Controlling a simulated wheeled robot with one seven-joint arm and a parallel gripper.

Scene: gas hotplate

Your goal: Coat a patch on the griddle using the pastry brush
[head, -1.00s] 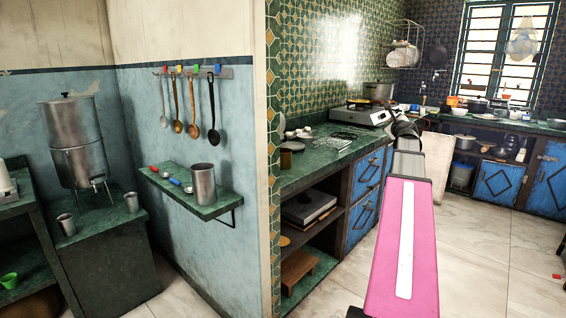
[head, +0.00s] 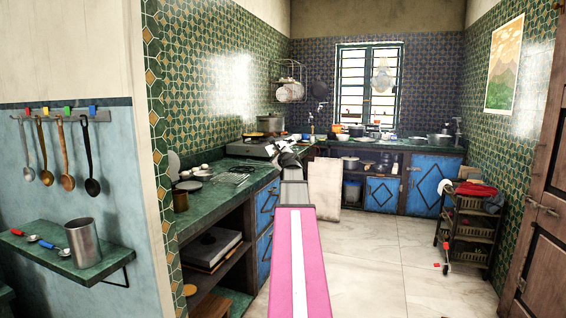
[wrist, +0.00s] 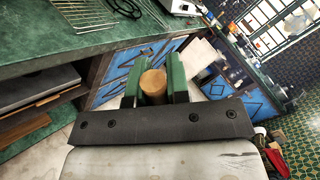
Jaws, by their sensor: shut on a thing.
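My gripper (wrist: 153,78) is shut on a round wooden handle (wrist: 154,88), seen end-on between its two green fingers in the wrist view. The handle looks like the pastry brush's, but its bristles are hidden. I cannot tell whether this pan is the griddle.
A wire rack (head: 232,175) and small dishes (head: 191,174) sit on the left counter (head: 200,204). A wall corner and shelf (head: 75,262) are at left. A basket trolley (head: 468,225) stands at right. The tiled floor (head: 385,270) between is clear.

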